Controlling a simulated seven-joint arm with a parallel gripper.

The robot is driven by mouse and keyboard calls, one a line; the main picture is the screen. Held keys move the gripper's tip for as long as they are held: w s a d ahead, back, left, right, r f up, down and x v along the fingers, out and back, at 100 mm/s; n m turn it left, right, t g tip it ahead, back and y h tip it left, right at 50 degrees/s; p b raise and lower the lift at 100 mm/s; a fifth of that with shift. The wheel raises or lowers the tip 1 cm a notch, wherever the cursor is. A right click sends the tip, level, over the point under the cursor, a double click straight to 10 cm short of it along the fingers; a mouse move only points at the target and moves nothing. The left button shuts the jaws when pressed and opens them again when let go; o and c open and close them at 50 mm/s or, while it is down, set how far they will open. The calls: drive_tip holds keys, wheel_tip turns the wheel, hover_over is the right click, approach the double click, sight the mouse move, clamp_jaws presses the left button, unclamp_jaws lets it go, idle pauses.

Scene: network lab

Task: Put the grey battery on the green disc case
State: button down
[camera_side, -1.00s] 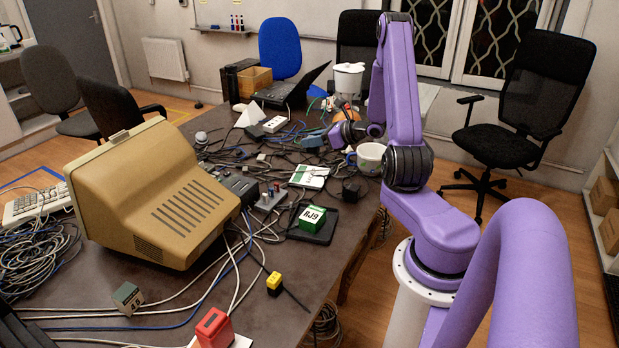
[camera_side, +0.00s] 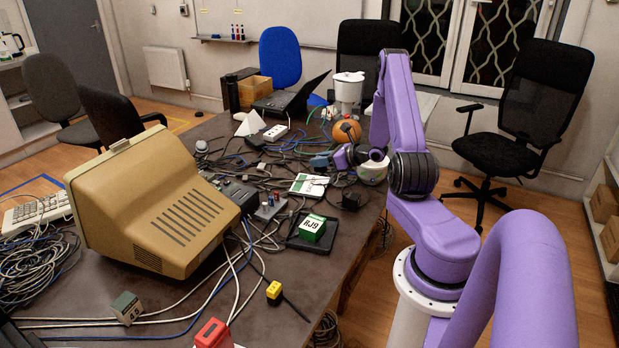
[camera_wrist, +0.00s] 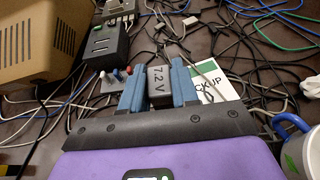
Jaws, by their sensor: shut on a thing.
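The grey battery (camera_wrist: 160,83), marked "7.2 V", is between the two blue fingers of my gripper (camera_wrist: 158,72) in the wrist view. The gripper is shut on it. In the side view my gripper (camera_side: 325,160) is above the cluttered table, just behind and above the green disc case (camera_side: 308,186); the battery is small and hard to make out there. The case is flat, green and white. In the wrist view the case (camera_wrist: 212,83) lies right of the right finger, partly hidden by it, with "CKUP" readable. The battery appears apart from the case.
A white mug (camera_side: 372,171) with a blue handle stands right of my gripper. A beige monitor (camera_side: 150,205) fills the left. Loose cables cover much of the table.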

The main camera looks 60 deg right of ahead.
drive_tip(key=w+d+f, duration=0.4)
drive_tip(key=w+f, duration=0.1)
drive_tip(key=w+d+f, duration=0.2)
drive_tip(key=f, duration=0.1)
drive_tip(key=shift+w+d, duration=0.2)
drive_tip(key=shift+w, duration=0.1)
drive_tip(key=shift+f, duration=1.6)
drive_tip(key=shift+f, duration=0.1)
drive_tip(key=c, duration=0.8)
unclamp_jaws()
drive_tip(key=shift+c, duration=0.2)
